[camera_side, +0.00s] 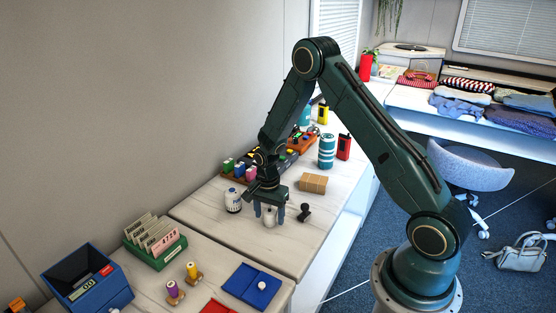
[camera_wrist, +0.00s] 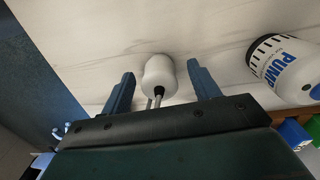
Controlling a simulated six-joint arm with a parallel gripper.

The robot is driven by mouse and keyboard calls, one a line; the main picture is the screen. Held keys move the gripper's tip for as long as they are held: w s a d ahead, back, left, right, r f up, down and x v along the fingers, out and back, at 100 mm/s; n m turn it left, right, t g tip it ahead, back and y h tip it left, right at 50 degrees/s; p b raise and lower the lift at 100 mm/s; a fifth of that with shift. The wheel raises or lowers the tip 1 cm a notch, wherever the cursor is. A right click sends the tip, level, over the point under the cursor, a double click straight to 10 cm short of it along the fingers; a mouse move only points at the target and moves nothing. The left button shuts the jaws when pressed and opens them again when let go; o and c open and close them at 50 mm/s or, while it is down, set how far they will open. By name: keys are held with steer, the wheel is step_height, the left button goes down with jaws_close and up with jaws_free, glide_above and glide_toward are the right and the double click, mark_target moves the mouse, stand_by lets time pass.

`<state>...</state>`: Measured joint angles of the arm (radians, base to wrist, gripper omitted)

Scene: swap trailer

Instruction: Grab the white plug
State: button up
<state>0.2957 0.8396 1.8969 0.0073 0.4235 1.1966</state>
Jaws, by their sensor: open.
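The white plug (camera_wrist: 160,75) is a rounded white body with two metal prongs, seen in the wrist view between my two open fingers. My gripper (camera_wrist: 161,84) is open, with one blue finger on each side of the plug and a visible gap on both sides. In the side view, the plug (camera_side: 269,215) shows as a small white shape between the fingertips of my gripper (camera_side: 269,213), low over the light table. Whether the fingertips touch the table cannot be told.
A white pump bottle (camera_wrist: 288,68) stands close by; it is also in the side view (camera_side: 233,201). A small black object (camera_side: 304,213) and a cardboard box (camera_side: 313,182) lie to the right. The table (camera_side: 270,250) in front is clear.

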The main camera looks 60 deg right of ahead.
mark_target(269, 211)
steer(key=shift+f, duration=0.35)
steer(key=c, duration=1.1)
steer(key=shift+r, duration=0.15)
step_height(269, 211, up, 20)
steer(key=shift+f, duration=0.1)
stand_by(0.7)
